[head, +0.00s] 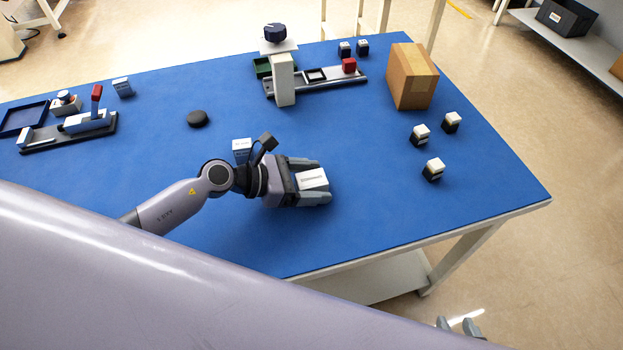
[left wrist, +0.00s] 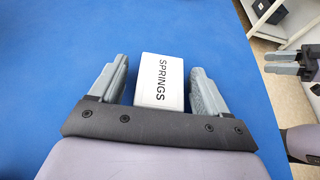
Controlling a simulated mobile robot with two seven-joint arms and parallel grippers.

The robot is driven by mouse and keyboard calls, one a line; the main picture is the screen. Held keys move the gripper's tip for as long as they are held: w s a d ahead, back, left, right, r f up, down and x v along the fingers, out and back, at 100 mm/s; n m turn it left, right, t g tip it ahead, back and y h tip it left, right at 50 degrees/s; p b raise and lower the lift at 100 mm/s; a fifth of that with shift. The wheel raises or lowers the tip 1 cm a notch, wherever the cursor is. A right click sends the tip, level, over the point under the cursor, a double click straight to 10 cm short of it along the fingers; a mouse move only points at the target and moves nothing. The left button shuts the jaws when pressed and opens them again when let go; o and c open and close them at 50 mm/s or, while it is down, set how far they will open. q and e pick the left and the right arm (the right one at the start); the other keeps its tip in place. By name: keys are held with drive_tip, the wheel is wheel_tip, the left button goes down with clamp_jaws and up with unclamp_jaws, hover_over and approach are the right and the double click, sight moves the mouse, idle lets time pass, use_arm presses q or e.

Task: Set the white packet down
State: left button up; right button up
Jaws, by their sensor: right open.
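The white packet (head: 312,180), labelled SPRINGS in the left wrist view (left wrist: 160,82), lies low over the blue table mat and appears to rest on it. My left gripper (head: 314,180) is around it, one finger on each side. In the left wrist view its fingers (left wrist: 160,85) are open, with narrow blue gaps between each finger and the packet. My right gripper (head: 460,326) is open and empty, off the table's front edge at the bottom; it also shows at the right of the left wrist view (left wrist: 291,60).
Another white packet (head: 242,146) stands just behind my left wrist. A black puck (head: 197,119) lies beyond it. A cardboard box (head: 412,76) and several small black-and-white blocks (head: 433,169) are at the right. Fixtures (head: 318,82) stand at the back. The front right mat is clear.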

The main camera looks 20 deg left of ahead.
use_arm(q)
drive_tip(key=shift+a+r, duration=0.1)
drive_tip(key=shift+r, duration=0.1)
drive_tip(key=b+v, duration=0.1)
drive_tip(key=v, duration=0.9)
drive_tip(key=shift+s+a, duration=0.3)
drive_tip(key=shift+s+a+r, duration=0.3)
drive_tip(key=shift+a, duration=0.05)
